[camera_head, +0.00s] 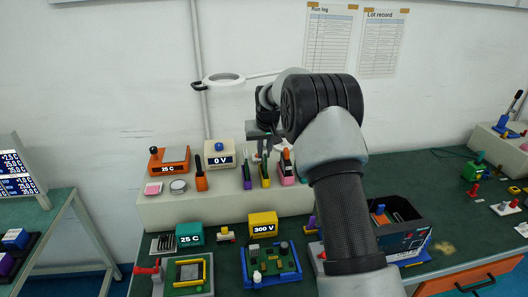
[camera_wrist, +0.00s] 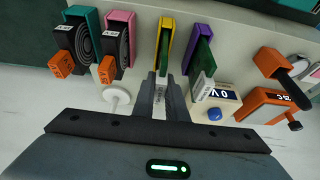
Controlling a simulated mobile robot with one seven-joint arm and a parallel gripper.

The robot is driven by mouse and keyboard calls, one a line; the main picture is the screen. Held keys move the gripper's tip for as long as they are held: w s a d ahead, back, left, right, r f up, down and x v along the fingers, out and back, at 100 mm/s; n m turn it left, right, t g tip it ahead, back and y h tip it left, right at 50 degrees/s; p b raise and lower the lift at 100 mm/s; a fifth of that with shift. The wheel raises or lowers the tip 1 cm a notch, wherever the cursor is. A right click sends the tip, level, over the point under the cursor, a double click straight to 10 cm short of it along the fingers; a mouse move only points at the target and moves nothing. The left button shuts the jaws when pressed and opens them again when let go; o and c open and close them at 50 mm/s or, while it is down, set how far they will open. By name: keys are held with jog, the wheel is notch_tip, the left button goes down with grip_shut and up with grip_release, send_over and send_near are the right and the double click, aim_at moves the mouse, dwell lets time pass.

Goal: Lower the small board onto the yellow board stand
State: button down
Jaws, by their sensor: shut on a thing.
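The yellow board stand (camera_head: 266,183) is on the raised pale shelf, between the purple and pink stands. It also shows in the wrist view (camera_wrist: 164,32) at upper middle. My gripper (camera_head: 263,150) points down directly above this stand. In the wrist view my gripper (camera_wrist: 161,98) is shut on the pale labelled edge of the small board (camera_wrist: 160,88). The board's green part lines up with the yellow stand and appears to be at or between its walls. Whether it rests on the stand's bottom I cannot tell.
A purple stand (camera_wrist: 199,50) with another green board is close on one side. A pink stand (camera_wrist: 119,22) holding a dark, orange-tabbed item is on the other. A 0 V meter (camera_head: 220,155) stands nearby. A magnifier lamp (camera_head: 222,79) hangs behind my arm.

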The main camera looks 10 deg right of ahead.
jog(key=shift+f+b, duration=0.35)
jog(key=shift+f, duration=0.15)
dwell(1.1)
jog(key=c, duration=1.7)
grip_release()
jog(key=v, duration=1.7)
jog(key=s+r, duration=0.7)
jog(key=s, duration=0.3)
jog(key=shift+t, duration=0.5)
jog(key=s+f, duration=0.1)
jog(key=s, duration=0.9)
jog(key=s+f+p, duration=0.1)
jog(key=s, duration=0.9)
jog(key=s+f, duration=0.1)
jog(key=s, duration=0.9)
jog(key=shift+s+f, duration=0.15)
jog(key=shift+f, duration=0.25)
